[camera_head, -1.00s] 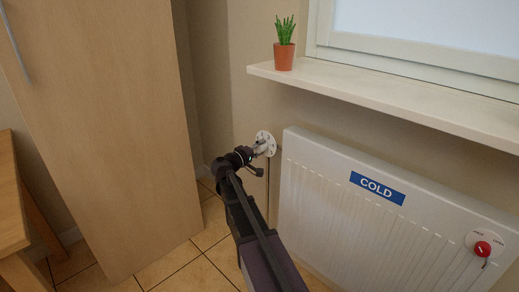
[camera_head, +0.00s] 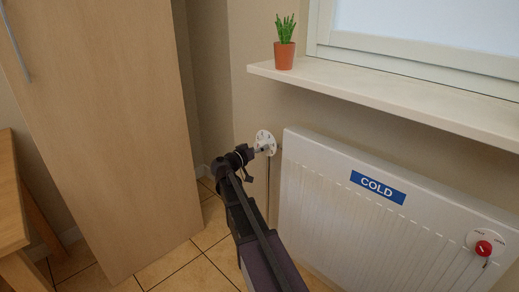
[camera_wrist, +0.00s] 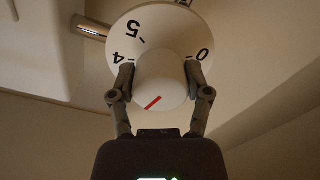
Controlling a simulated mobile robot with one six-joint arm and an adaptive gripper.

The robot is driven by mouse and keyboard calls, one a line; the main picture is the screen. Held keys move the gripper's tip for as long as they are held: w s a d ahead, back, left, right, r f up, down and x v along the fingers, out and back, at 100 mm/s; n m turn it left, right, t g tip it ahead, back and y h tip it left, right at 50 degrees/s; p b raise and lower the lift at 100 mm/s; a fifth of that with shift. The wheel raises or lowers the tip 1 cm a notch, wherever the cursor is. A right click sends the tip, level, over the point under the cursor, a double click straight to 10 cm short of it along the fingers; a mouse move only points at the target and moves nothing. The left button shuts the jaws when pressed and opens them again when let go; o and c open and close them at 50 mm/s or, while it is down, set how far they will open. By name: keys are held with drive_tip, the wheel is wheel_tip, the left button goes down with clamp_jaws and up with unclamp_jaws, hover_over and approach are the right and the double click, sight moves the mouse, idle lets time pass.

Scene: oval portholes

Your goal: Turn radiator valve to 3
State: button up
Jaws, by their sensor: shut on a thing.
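The radiator valve has a white numbered dial disc (camera_head: 266,137) on the wall at the radiator's upper left. In the wrist view the disc (camera_wrist: 172,31) shows 5, 4 and 0; the rest of its scale is hidden behind the knob and fingers. The white valve knob (camera_wrist: 162,72) stands in front of the disc. Its red line slants toward the lower left of the wrist view. My gripper (camera_wrist: 159,76) is shut on the knob, one finger on each side. In the head view my gripper (camera_head: 261,150) reaches the dial and largely hides the knob.
The white radiator (camera_head: 330,200) carries a blue COLD sign (camera_head: 377,188). A red knob (camera_head: 483,248) is at its right end. A windowsill (camera_head: 390,99) with a potted plant (camera_head: 284,54) juts out above. A wooden cabinet (camera_head: 110,130) stands left; tiled floor shows between.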

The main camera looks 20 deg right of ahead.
drive_tip(key=shift+s+d+m, duration=0.1)
drive_tip(key=shift+s+m, duration=0.05)
drive_tip(key=shift+m, duration=0.75)
drive_tip(key=o, duration=1.2)
drive_tip(key=shift+c, duration=0.2)
drive_tip(key=shift+a, duration=0.45)
drive_tip(key=v, duration=1.1)
drive_tip(key=shift+s+a, duration=0.1)
